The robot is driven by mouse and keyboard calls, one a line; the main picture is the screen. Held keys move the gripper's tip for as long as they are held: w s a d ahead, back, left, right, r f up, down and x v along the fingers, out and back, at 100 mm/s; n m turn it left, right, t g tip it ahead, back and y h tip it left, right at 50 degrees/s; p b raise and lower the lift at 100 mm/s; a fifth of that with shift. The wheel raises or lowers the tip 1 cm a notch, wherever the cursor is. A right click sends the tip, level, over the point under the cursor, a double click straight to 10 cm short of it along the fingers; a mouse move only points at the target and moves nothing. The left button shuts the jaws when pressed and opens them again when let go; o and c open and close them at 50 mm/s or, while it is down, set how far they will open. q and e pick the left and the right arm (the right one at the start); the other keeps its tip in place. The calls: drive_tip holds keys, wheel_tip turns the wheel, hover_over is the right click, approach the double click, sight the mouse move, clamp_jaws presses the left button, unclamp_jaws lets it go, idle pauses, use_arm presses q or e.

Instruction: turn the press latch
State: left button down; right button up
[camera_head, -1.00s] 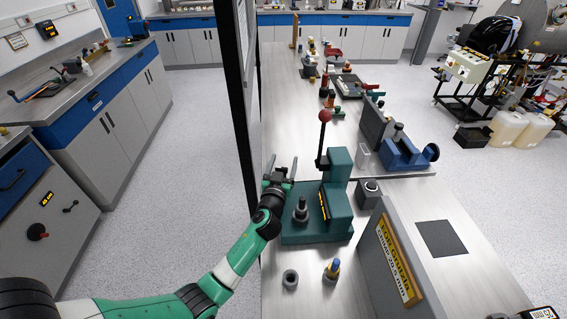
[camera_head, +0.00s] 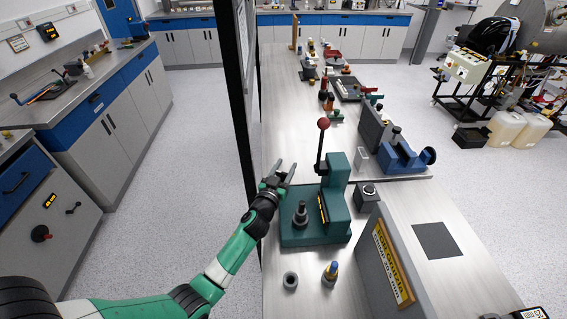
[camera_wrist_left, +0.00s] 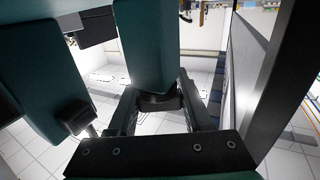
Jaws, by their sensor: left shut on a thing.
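The teal press (camera_head: 335,205) stands on the bench, its lever (camera_head: 321,150) upright with a red ball on top. My left gripper (camera_head: 281,176) reaches in from the left and is at the press's left side, above its base. In the left wrist view, the two fingers (camera_wrist_left: 160,116) flank a dark piece at the end of a teal column (camera_wrist_left: 145,50). My left gripper is shut on this dark piece, which looks like the press latch (camera_wrist_left: 158,101). The latch's turn angle cannot be told. My right gripper is not in view.
A small grey block (camera_head: 367,195) and a sign panel (camera_head: 392,262) are to the right. A dark post (camera_head: 240,100) rises behind my left arm. A blue vise (camera_head: 405,158) stands farther back.

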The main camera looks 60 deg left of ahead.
sight(286, 174)
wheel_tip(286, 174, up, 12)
drive_tip(key=p, duration=1)
use_arm(q)
drive_tip(key=m+t+h, duration=0.1)
drive_tip(key=m+h, duration=0.1)
drive_tip(key=m+t+h, duration=0.2)
drive_tip(key=h, duration=0.1)
drive_tip(key=d+m+t+h, duration=0.1)
drive_tip(key=m+h, duration=0.1)
drive_tip(key=h, duration=0.1)
drive_tip(key=shift+w+b, duration=0.4)
drive_tip(key=m+h+b, duration=0.2)
drive_tip(key=h+b, duration=0.1)
drive_tip(key=d+m+h+b, duration=0.1)
drive_tip(key=m+h+b, duration=0.1)
drive_tip(key=h+b, duration=0.1)
drive_tip(key=m+h+b, duration=0.2)
drive_tip(key=h+b, duration=0.1)
drive_tip(key=shift+d+f+h+b, duration=0.3)
drive_tip(key=shift+d+h+b, duration=0.05)
drive_tip(key=shift+d+h, duration=0.05)
drive_tip(key=shift+s+d+r+m+g+h+b, duration=0.1)
drive_tip(key=shift+d+r+m+g+h+b, duration=0.15)
drive_tip(key=shift+m+h+b, duration=0.4)
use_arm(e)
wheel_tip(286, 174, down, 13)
use_arm(q)
drive_tip(key=shift+r, duration=0.1)
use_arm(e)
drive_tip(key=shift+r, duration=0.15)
